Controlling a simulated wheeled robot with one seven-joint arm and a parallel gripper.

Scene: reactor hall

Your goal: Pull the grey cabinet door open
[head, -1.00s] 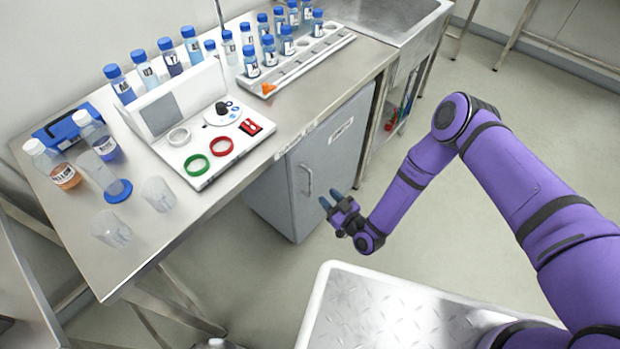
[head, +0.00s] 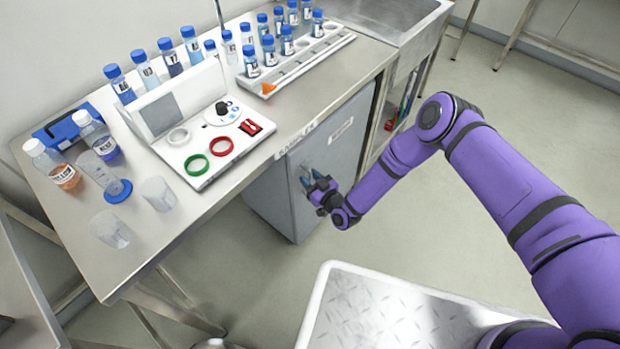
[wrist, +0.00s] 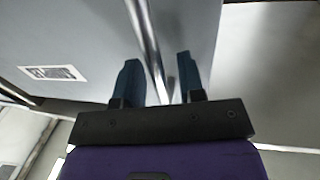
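The grey cabinet door (head: 333,150) is under the steel bench and looks closed. It also fills much of the wrist view (wrist: 75,40), with a white label. Its vertical bar handle (head: 305,180) is near the door's left edge and partly hidden behind my gripper in the head view. My gripper (head: 311,179) is at the handle, in front of the door. In the wrist view my gripper (wrist: 160,80) is open, with its two blue fingers apart. The handle bar (wrist: 146,40) runs down between the fingers, with a gap visible to the fingers.
The steel bench (head: 190,225) overhangs the cabinet and carries several bottles, beakers and a white device with coloured rings (head: 200,150). A sink (head: 385,18) is at the back right. The floor in front of the door is open up to a metal-topped platform (head: 390,310).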

